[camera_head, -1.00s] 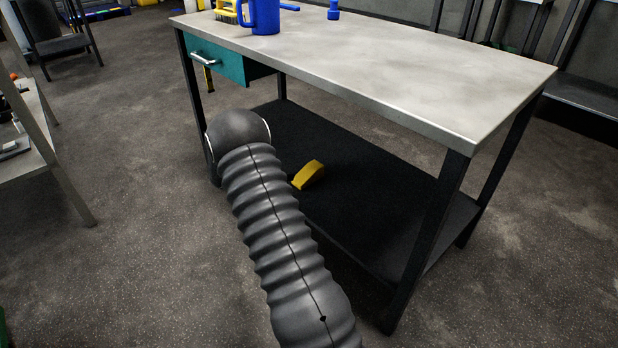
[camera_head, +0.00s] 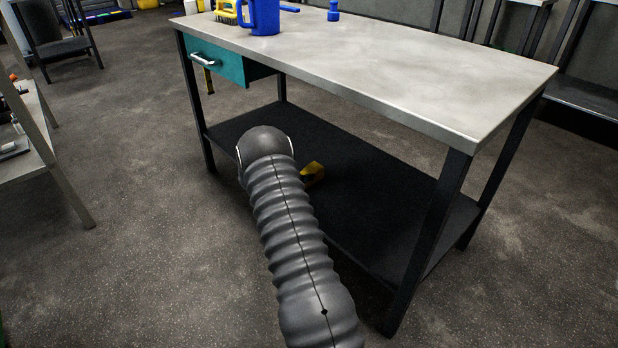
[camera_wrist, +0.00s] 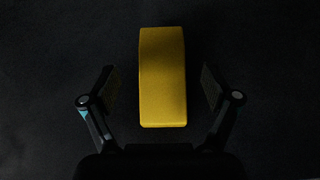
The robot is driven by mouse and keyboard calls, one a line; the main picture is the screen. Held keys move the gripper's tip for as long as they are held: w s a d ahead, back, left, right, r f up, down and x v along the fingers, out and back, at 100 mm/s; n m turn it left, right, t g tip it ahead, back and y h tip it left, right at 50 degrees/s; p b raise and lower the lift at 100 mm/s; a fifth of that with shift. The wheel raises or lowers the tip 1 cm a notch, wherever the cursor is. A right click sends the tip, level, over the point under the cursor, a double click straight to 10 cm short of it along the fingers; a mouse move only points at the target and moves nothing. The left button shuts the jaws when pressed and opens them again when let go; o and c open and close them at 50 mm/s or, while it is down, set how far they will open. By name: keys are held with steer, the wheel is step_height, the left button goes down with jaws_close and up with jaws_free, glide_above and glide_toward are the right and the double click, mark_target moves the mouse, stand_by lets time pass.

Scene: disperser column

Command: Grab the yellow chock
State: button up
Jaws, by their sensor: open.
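The yellow chock (camera_wrist: 162,75) lies on the dark lower shelf of the workbench. In the wrist view it sits between the two fingers of my gripper (camera_wrist: 161,88), with a gap on each side. The gripper is open and no contact with the chock shows. In the head view the chock (camera_head: 313,173) is partly hidden behind my arm. The gripper itself is hidden there by the arm.
The workbench's light top (camera_head: 400,75) overhangs the lower shelf (camera_head: 370,200), with dark legs (camera_head: 430,240) at its corners. A teal drawer (camera_head: 222,62) hangs under the top at left. A blue jug (camera_head: 264,17) and a small blue item (camera_head: 334,11) stand on top.

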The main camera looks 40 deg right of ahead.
mark_target(310, 170)
steer(key=x, duration=0.4)
steer(key=shift+s+d+f, duration=0.1)
steer(key=c, duration=1.4)
